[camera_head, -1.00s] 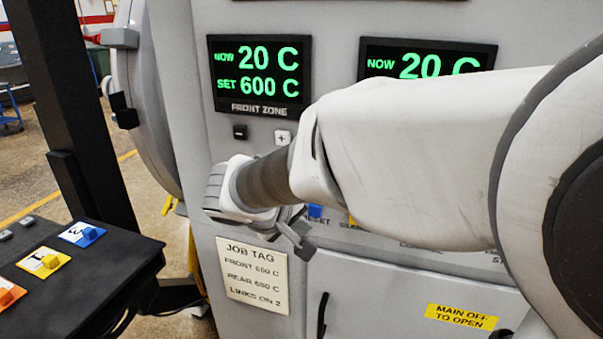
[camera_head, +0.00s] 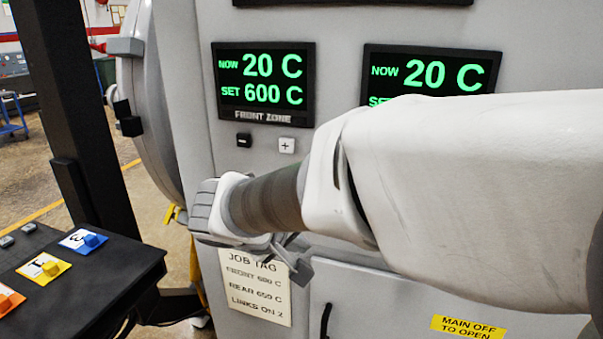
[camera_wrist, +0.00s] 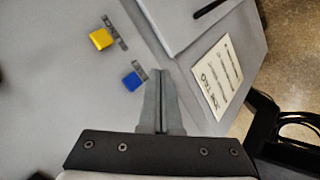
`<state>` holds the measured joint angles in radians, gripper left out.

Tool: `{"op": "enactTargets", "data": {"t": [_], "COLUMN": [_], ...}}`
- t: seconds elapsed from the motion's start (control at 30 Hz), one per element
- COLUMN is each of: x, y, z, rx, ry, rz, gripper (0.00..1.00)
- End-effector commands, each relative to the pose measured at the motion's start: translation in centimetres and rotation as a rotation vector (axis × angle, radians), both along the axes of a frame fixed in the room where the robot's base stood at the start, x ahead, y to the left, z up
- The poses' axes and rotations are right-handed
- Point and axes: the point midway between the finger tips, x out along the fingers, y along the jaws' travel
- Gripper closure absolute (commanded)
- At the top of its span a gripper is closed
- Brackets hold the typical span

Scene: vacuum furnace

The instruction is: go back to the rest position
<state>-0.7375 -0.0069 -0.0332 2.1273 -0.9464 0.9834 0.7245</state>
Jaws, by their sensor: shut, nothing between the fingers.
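My gripper (camera_head: 301,272) is shut and empty. In the head view it hangs in front of the furnace cabinet, over the top right corner of the job tag (camera_head: 258,292). In the wrist view my gripper's fingers (camera_wrist: 161,78) lie together, with no object between them. There the tilted cabinet front lies beyond the fingertips. A blue button (camera_wrist: 132,81) and a yellow button (camera_wrist: 101,38) show left of the fingers, and the job tag (camera_wrist: 216,77) shows to the right. My arm hides much of the panel in the head view.
The front zone display (camera_head: 264,83) reads NOW 20 C and SET 600 C; a second display (camera_head: 430,75) is partly hidden by my arm. A black table (camera_head: 95,285) with coloured, numbered blocks stands at left by a dark post (camera_head: 80,130). Black cables (camera_wrist: 293,128) show at right in the wrist view.

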Motion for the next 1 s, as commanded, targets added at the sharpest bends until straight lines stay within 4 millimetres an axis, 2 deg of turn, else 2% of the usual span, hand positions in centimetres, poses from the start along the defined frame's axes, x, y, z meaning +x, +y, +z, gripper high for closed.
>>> {"op": "enactTargets", "data": {"t": [0.07,0.17,0.3,0.4,0.5,0.7,0.83,1.0], "x": [-0.3,-1.5,-4.9,-7.7,-10.5,-14.8,-16.2,-16.8], "y": [-0.9,-3.4,-8.2,-10.8,-12.4,-13.7,-13.7,-13.6], "z": [0.3,0.8,1.5,1.9,2.3,2.8,3.0,3.0], "rx": [0.013,0.056,0.172,0.271,0.377,0.564,0.635,0.671], "ry": [0.009,0.042,0.107,0.140,0.153,0.125,0.095,0.080], "rz": [-0.018,-0.068,-0.166,-0.226,-0.271,-0.321,-0.330,-0.332], "gripper": [1.00,1.00,1.00,1.00,1.00,1.00,1.00,1.00]}}
